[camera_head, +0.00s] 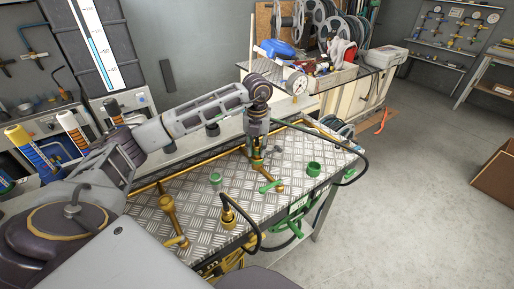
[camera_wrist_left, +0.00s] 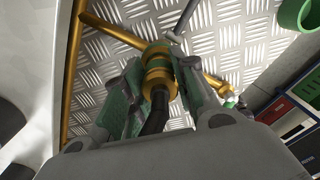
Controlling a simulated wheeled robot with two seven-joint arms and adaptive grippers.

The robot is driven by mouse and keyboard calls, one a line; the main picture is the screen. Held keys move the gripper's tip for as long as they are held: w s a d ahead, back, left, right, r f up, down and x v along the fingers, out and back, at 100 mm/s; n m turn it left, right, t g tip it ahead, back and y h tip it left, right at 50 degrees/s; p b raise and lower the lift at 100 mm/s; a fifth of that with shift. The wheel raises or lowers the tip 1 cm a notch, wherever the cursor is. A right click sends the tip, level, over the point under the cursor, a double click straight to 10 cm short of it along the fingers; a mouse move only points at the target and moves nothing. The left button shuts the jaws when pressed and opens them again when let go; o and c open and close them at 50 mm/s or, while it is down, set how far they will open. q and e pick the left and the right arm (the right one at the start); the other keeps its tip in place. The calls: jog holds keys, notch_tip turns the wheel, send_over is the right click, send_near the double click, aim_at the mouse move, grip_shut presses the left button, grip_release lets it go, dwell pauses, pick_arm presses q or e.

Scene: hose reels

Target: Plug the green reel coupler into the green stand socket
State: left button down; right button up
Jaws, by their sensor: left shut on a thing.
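My left gripper (camera_head: 257,146) reaches down over the metal bench from above. In the left wrist view its fingers (camera_wrist_left: 158,85) are shut around a brass coupler with a green band (camera_wrist_left: 157,62), the green reel coupler, and a black hose runs back from it. A brass pipe fitting, seemingly the green stand (camera_head: 279,187), stands directly below the gripper, with a green lever (camera_head: 268,187) beside it. The coupler is at or just above this stand; the fingers hide the socket mouth, so I cannot tell whether it is seated. My right gripper is out of view.
A green cup (camera_head: 313,169) stands to the right and a grey-green cup (camera_head: 215,179) to the left. A yellow-brass stand (camera_head: 168,204) and a yellow coupler with a black hose (camera_head: 228,213) are nearer. A black hose (camera_head: 360,165) loops over the bench's right edge.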

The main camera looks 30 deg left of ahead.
pick_arm(q)
jog(key=shift+f, duration=0.15)
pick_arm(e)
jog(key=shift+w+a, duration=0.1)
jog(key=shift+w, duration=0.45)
pick_arm(q)
jog(key=c, duration=1.6)
grip_release()
jog(key=shift+f, duration=0.1)
jog(key=o, duration=0.5)
jog(key=shift+c, duration=0.2)
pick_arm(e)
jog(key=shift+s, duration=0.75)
pick_arm(q)
jog(key=shift+r, duration=0.25)
notch_tip(320, 180, up, 10)
jog(key=shift+r, duration=0.95)
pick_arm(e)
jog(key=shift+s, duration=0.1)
